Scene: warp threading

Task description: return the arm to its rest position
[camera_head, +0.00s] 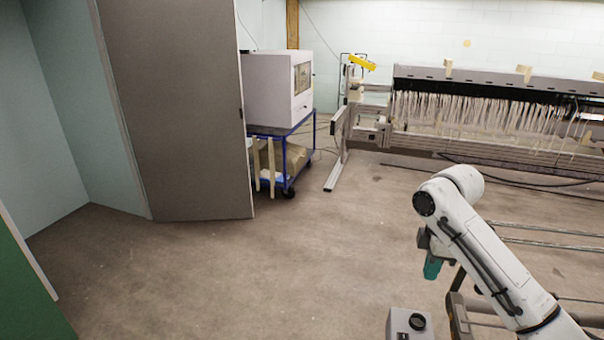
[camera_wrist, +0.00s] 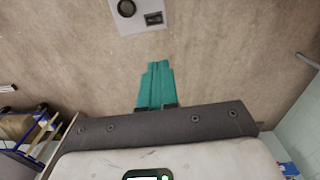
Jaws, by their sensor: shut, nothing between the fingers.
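My gripper (camera_wrist: 157,68) has teal fingers that are pressed together with nothing between them in the wrist view. The fingers point toward the bare brown floor and a grey box. In the head view my gripper (camera_head: 432,268) hangs at the lower right, pointing down below the bent white arm. The arm rises from the lower right corner and folds over at its top. The fingertips are apart from everything around them.
A grey box (camera_head: 409,324) with a round black knob stands at the bottom edge. A blue cart (camera_head: 288,158) carries a white machine (camera_head: 278,90). A warp frame (camera_head: 480,148) with hanging threads stands at the back right. The middle floor is clear.

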